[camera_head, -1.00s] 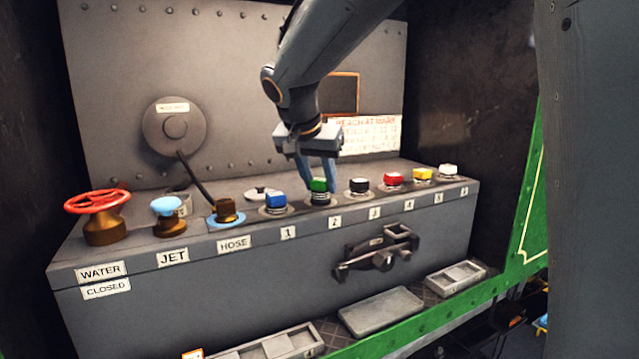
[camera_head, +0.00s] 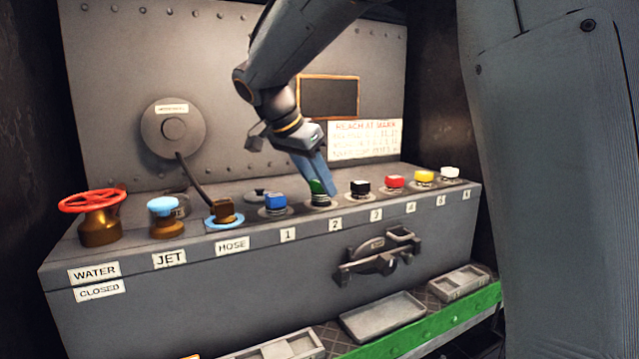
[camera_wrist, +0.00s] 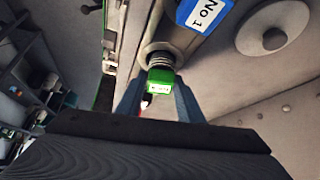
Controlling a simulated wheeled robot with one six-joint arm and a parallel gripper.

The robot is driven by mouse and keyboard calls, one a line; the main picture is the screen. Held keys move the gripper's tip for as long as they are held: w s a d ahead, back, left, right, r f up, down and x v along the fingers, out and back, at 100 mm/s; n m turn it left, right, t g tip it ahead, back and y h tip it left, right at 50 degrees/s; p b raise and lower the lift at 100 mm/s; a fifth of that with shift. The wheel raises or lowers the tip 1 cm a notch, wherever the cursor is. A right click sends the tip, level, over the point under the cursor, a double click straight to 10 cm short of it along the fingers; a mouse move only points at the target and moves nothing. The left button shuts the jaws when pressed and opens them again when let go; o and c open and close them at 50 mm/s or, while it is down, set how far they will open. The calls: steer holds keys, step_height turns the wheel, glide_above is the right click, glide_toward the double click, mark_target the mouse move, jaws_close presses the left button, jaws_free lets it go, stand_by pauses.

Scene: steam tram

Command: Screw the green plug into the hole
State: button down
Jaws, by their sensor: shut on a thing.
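The green plug (camera_head: 316,187) stands at position 2 in the row on the grey bench, between the blue plug (camera_head: 276,200) and the black plug (camera_head: 359,187). My gripper (camera_head: 322,188) reaches down from above with its blue fingers around the green plug, partly hiding it. In the wrist view the green plug (camera_wrist: 161,78) lies between the two fingertips, with a threaded shank at the round collar (camera_wrist: 162,50) of its hole. The gripper is shut on the plug. How deep the thread sits in the hole I cannot tell.
Red (camera_head: 394,181), yellow (camera_head: 424,176) and white (camera_head: 450,172) plugs stand to the right. A red handwheel (camera_head: 92,200), the blue-topped jet knob (camera_head: 165,206) and the brown hose fitting (camera_head: 224,211) stand to the left. A grey tray (camera_head: 381,317) lies below.

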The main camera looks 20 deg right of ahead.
steer(key=shift+m+g, duration=0.5)
steer(key=shift+m, duration=0.4)
steer(key=shift+m+g+h+p, duration=0.45)
steer(key=shift+m+g, duration=0.25)
steer(key=shift+m, duration=0.5)
steer(key=c, duration=0.5)
jaws_free()
steer(key=shift+r+p, duration=0.95)
steer(key=shift+r, duration=0.4)
steer(key=shift+r+p, duration=1.6)
steer(key=shift+r, duration=0.85)
